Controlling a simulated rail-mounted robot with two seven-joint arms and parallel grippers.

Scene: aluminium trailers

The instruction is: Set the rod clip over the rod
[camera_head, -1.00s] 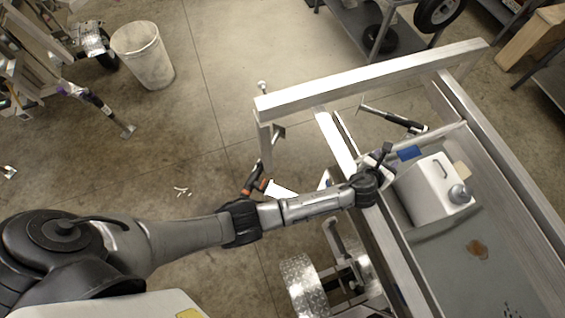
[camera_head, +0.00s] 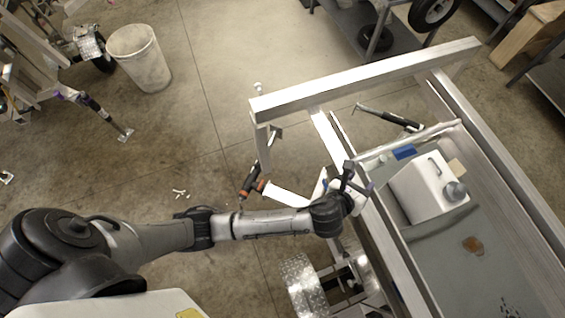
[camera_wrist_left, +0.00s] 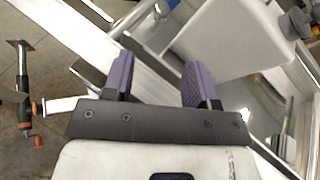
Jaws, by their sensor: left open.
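My left gripper (camera_head: 359,178) is above the near left rail of the trailer frame. Its two purple-lined fingers are spread apart with nothing between them, as the left wrist view (camera_wrist_left: 159,70) also shows. A pale rod (camera_head: 425,138) runs across the trailer bed, beyond the fingertips to the right. A small blue piece (camera_head: 403,152) lies against it; I cannot tell whether this is the rod clip. My right gripper is out of view.
A raised aluminium beam (camera_head: 365,78) crosses the far end of the trailer. A black-handled tool (camera_head: 390,117) lies beyond the rod. A white bin (camera_head: 138,57) stands on the floor at upper left.

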